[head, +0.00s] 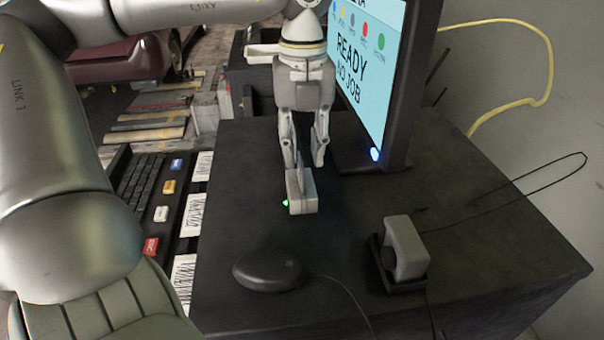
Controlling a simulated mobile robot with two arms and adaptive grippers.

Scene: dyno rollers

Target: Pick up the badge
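My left gripper (302,191) points down over the dark cabinet top, in front of the monitor. Its grey fingertips are close together, low over the surface. A small green glow shows at the left of the fingertips. I cannot make out a badge for certain; it may be hidden behind or between the fingertips, and I cannot tell whether they hold anything. My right gripper is not in view.
A monitor (372,68) reading READY stands behind. A black puck-shaped device (269,271) with a cable and a grey block (407,248) on a black base are in front. A keyboard panel (150,185) lies left. The cabinet top (500,245) is mostly clear on the right.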

